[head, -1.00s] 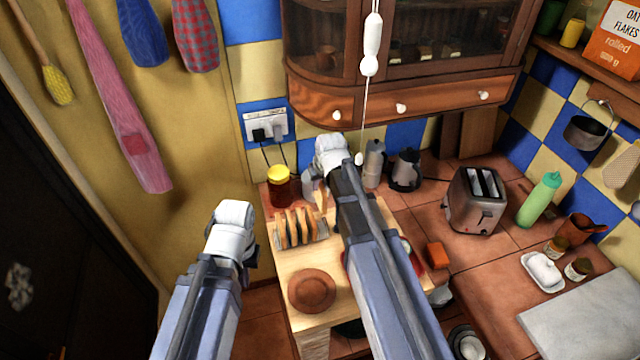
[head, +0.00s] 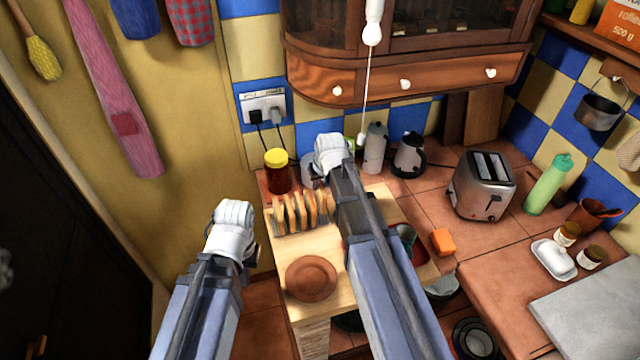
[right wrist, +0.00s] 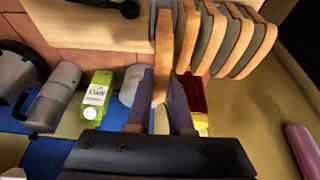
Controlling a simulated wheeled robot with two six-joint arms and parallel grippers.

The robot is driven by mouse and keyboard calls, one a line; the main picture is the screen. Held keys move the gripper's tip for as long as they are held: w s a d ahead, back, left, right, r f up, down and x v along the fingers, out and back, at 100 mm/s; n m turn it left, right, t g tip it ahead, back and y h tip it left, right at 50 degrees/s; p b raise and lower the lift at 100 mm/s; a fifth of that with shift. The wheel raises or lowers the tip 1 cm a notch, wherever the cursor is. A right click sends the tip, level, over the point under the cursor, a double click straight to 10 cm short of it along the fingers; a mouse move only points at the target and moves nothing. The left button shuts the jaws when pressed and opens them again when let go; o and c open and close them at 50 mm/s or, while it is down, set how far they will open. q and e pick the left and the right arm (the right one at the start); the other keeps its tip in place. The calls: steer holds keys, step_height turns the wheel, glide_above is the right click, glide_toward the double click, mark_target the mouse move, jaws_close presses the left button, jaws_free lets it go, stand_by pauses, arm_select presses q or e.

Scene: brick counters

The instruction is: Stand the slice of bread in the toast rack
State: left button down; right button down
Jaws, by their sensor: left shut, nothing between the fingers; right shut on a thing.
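The toast rack (head: 290,228) stands on the pale wooden board at the centre-left in the head view. Several bread slices stand upright in it, with grey dividers between them in the right wrist view. My right gripper (right wrist: 163,85) is shut on a slice of bread (right wrist: 163,45), upright at the left end of the row. The slice is in line with the others; whether it touches the rack's base is hidden. In the head view my right forearm hides part of that area. My left gripper (head: 232,225) is shut and empty, left of the board; its fingertips are barely visible.
A brown plate (head: 311,278) lies in front of the rack. A jar with a yellow lid (head: 277,170) stands behind it. A green-and-white carton (right wrist: 97,95) and a grey pot (right wrist: 52,98) stand nearby. A toaster (head: 482,185) is further right.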

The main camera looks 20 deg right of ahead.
steer(key=shift+f+b, duration=1.95)
steer(key=shift+f, duration=0.3)
steer(key=c, duration=0.7)
jaws_free()
steer(key=shift+c, duration=0.2)
steer(key=shift+r, duration=0.1)
steer(key=p+v, duration=0.7)
steer(key=shift+s+r, duration=0.2)
steer(key=shift+r, duration=0.15)
steer(key=shift+f, duration=0.1)
